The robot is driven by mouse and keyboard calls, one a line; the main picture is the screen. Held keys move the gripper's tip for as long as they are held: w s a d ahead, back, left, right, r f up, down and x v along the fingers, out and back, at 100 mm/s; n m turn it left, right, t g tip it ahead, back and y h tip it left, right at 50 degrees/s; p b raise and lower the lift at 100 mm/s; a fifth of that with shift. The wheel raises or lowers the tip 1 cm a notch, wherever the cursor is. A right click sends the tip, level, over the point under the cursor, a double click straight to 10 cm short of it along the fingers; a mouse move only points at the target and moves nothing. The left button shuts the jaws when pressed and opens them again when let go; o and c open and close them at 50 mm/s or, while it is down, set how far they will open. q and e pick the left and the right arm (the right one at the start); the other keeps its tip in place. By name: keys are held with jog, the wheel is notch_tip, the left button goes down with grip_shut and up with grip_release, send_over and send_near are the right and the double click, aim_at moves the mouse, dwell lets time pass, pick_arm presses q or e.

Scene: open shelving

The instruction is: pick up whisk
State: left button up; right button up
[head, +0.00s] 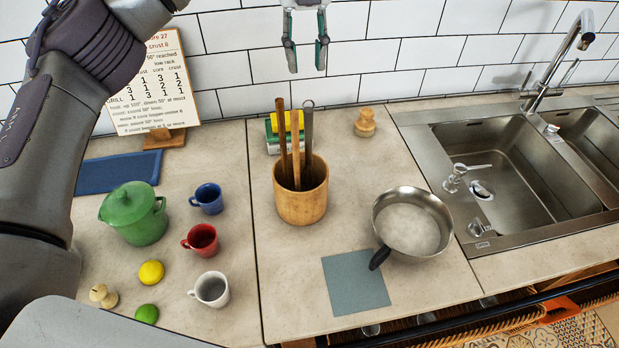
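A wooden utensil pot (300,205) stands on the counter in the middle of the head view. Two wooden handles (281,135) and a grey metal handle (308,130) with a loop at its top stick up out of it. The lower ends are hidden inside the pot, so I cannot tell for sure which one is the whisk. My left gripper (306,68) points down at the top of the view, in front of the tiled wall. It is open and empty, apart from the handles and above them in the picture. My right gripper is not in view.
A steel pan (408,225) and a grey-blue mat (355,282) lie right of the pot. A green lidded pot (137,213) and several mugs stand left. Behind are a sponge stack (288,132) and wooden shaker (365,122). A sink (520,170) is at right.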

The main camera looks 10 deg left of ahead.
aim_at(307, 110)
pick_arm(q)
jog(key=f, duration=0.7)
jog(key=s+f, duration=0.1)
jog(key=f, duration=0.2)
jog(key=shift+d+f, duration=0.2)
jog(key=shift+f+p, duration=0.3)
jog(key=shift+f, duration=0.2)
notch_tip(307, 110, down, 4)
jog(key=shift+d+r+p, duration=0.1)
jog(key=shift+r+p, duration=0.05)
jog(key=shift+p, duration=0.55)
jog(key=shift+s+f, duration=0.1)
jog(key=shift+f, duration=0.3)
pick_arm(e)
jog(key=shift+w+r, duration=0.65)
pick_arm(q)
jog(key=shift+c, duration=0.3)
grip_shut()
